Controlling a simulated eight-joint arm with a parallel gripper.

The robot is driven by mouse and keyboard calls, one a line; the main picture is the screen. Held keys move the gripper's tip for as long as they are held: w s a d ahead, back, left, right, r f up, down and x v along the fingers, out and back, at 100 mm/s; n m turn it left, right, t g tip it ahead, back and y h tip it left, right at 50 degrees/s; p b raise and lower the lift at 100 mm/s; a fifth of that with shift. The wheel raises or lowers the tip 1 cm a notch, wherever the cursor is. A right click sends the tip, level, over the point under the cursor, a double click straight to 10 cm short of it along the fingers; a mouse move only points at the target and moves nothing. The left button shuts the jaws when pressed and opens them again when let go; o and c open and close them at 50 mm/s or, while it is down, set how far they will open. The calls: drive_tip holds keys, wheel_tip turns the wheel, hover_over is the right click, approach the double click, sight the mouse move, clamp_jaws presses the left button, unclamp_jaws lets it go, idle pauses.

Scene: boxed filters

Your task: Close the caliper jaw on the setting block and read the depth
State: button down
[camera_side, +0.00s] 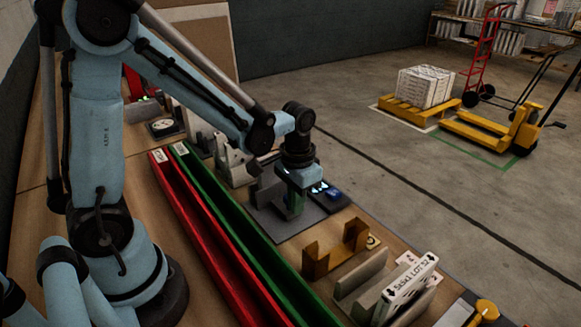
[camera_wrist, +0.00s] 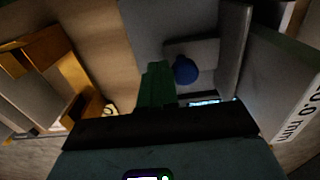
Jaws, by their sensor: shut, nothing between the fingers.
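My gripper (camera_side: 294,208) points down over the grey gauge plate (camera_side: 268,222) in the side view. Its green fingers (camera_wrist: 157,84) are together and empty in the wrist view. A grey caliper jaw (camera_wrist: 205,50) with a round blue knob (camera_wrist: 186,70) stands just right of the fingers there; I cannot tell whether they touch it. A dark readout with a lit display (camera_side: 325,190) lies beside the gripper; its digits are too small to read. A green block (camera_wrist: 283,75) with a white label ending in "0.0 mm" is at the right in the wrist view, beside a grey upright wall.
Long red (camera_side: 205,235) and green (camera_side: 232,217) channels run along the bench left of the plate. A brown bracket (camera_side: 335,248) and grey holders with white lot-marked boxes (camera_side: 407,290) stand nearer the camera. A pallet with boxes (camera_side: 425,87) is on the floor beyond.

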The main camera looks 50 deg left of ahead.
drive_tip(key=shift+d, duration=0.35)
wheel_tip(320, 180, up, 7)
idle(0.7)
drive_tip(key=s+r+t, duration=0.4)
drive_tip(key=s+t, duration=0.1)
drive_tip(key=t, duration=0.2)
idle(0.6)
